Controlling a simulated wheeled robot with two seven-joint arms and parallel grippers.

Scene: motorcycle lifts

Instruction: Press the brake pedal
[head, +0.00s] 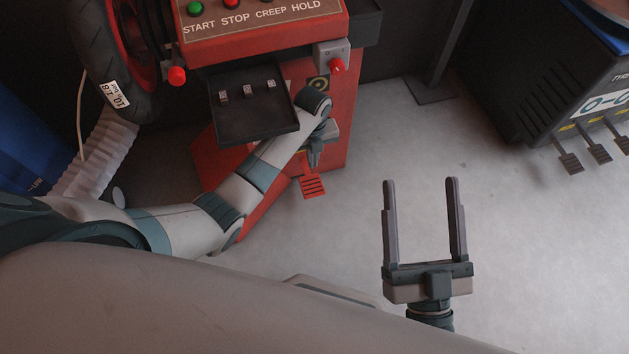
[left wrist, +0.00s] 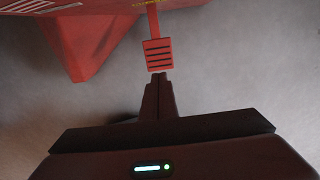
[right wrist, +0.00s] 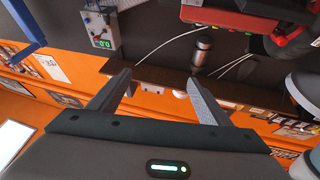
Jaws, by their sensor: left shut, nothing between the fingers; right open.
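The brake pedal (head: 313,187) is a red plate with dark slots, low at the foot of the red machine (head: 352,120). It also shows in the left wrist view (left wrist: 158,55), on a thin red stem. My left gripper (head: 314,163) is shut and empty, pointing down just above the pedal in the head view. In the left wrist view its fingertips (left wrist: 159,77) appear just below the pedal's near edge; I cannot tell whether they touch. My right gripper (head: 420,182) is open and empty over the bare floor, away from the machine.
A black tray (head: 246,128) with small metal parts sticks out from the machine beside my left forearm. A wheel with a tyre (head: 98,60) stands at the left. A dark machine with several pedals (head: 571,163) stands at the right. The floor (head: 520,250) between is clear.

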